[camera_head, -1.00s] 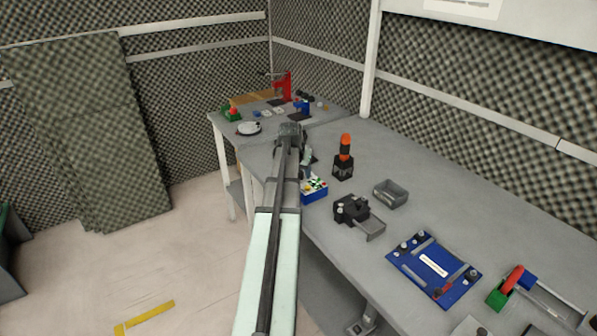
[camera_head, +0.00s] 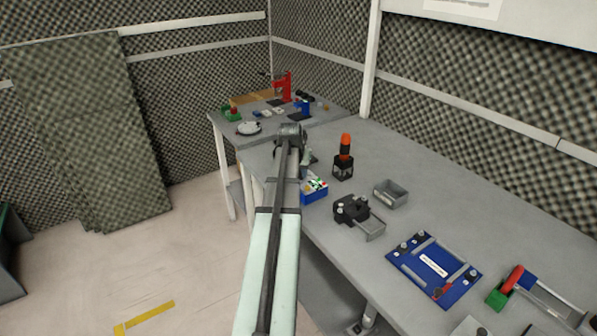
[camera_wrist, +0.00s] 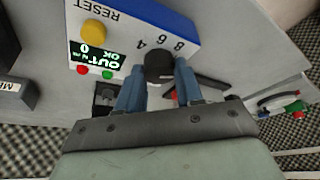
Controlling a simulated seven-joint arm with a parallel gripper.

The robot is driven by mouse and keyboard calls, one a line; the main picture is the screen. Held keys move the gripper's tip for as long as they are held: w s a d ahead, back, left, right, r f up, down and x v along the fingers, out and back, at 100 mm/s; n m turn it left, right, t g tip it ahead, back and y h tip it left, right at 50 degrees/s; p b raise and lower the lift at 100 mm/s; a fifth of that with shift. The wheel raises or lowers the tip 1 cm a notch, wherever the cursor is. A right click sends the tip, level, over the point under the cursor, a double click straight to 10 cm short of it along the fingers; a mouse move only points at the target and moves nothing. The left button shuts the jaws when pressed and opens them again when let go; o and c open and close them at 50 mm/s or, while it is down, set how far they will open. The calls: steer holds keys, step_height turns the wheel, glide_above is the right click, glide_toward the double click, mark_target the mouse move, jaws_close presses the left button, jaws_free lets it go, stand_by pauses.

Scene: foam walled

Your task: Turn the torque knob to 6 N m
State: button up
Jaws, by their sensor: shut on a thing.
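The torque box, with a white face and a blue side, shows in the head view (camera_head: 316,194) at the table's near edge. In the wrist view it appears upside down, with a yellow RESET button (camera_wrist: 94,31) and a lit display (camera_wrist: 97,56) whose small figures are hard to read. The black torque knob (camera_wrist: 158,65) has the marks 4, 6 and 8 beside it. My gripper (camera_wrist: 159,86) has one blue finger on each side of the knob and is shut on it. The knob's pointer cannot be made out. In the head view my arm partly hides the box.
An orange-topped driver (camera_head: 345,148) stands in a black holder behind the box. A black fixture (camera_head: 351,210), a grey bin (camera_head: 390,193) and a blue plate (camera_head: 434,268) lie to the right on the grey table. Another table with several items stands at the back.

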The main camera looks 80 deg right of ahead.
steer(key=n, duration=0.2)
steer(key=n+t, duration=0.1)
steer(key=n, duration=0.1)
steer(key=shift+s+t, duration=0.15)
steer(key=shift+t, duration=0.15)
steer(key=n, duration=0.2)
steer(key=n+t+y, duration=0.1)
steer(key=n, duration=0.1)
steer(key=shift+s+d+n+t, duration=0.1)
steer(key=shift+d+n+t, duration=0.05)
steer(key=shift+n+t, duration=0.15)
steer(key=n, duration=0.2)
steer(key=n+t+y, duration=0.1)
steer(key=n, duration=0.2)
steer(key=shift+d+y, duration=0.1)
steer(key=shift+y, duration=0.2)
steer(key=shift+n+t+y, duration=0.4)
steer(key=shift+n+y, duration=0.3)
steer(key=shift+n, duration=1.3)
steer(key=o, duration=1)
steer(key=shift+o, duration=0.2)
